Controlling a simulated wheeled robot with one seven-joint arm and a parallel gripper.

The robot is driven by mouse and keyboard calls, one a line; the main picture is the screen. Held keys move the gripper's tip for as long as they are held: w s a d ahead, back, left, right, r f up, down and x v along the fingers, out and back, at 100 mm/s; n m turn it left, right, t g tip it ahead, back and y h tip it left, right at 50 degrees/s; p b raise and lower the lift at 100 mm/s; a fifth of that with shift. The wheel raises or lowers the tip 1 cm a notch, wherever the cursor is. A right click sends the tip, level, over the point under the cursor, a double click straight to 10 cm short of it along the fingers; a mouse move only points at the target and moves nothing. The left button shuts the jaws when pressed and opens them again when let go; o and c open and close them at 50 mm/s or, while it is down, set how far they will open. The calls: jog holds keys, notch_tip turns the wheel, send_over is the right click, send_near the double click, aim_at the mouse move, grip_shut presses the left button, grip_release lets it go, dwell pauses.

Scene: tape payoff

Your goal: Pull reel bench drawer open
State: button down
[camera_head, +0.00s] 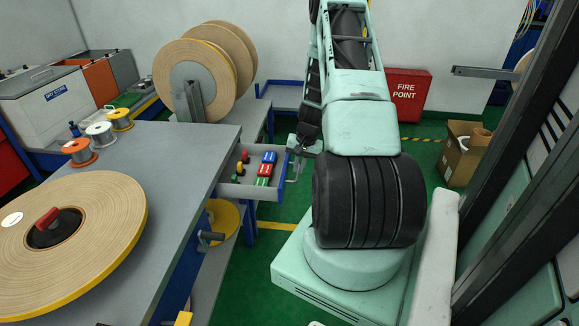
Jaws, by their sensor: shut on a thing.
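The reel bench (185,160) has a grey top and blue frame, and it stands at the left. Its drawer (252,191) sticks out from the right side of the bench, pulled open, with small red, green, blue and yellow items inside. My gripper (293,165) is at the drawer's outer front, just right of it, and is shut on the drawer handle. The handle is mostly hidden by the gripper and too small to make out clearly.
A large tape reel (100,225) lies on the bench top. Several small spools, including an orange one (79,152), stand at its back left. Big upright reels (190,75) stand behind. A cardboard box (462,155) and red fire point box (408,95) are at the right. Green floor shows between.

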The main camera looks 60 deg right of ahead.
jog(key=shift+s+d, duration=0.1)
jog(key=shift+s, duration=0.05)
jog(key=c, duration=1.5)
grip_release()
jog(key=shift+r, duration=0.1)
jog(key=s+r, duration=0.1)
jog(key=r, duration=0.4)
jog(key=s+r, duration=0.1)
jog(key=r, duration=0.5)
jog(key=s+d+r, duration=0.1)
jog(key=r, duration=0.5)
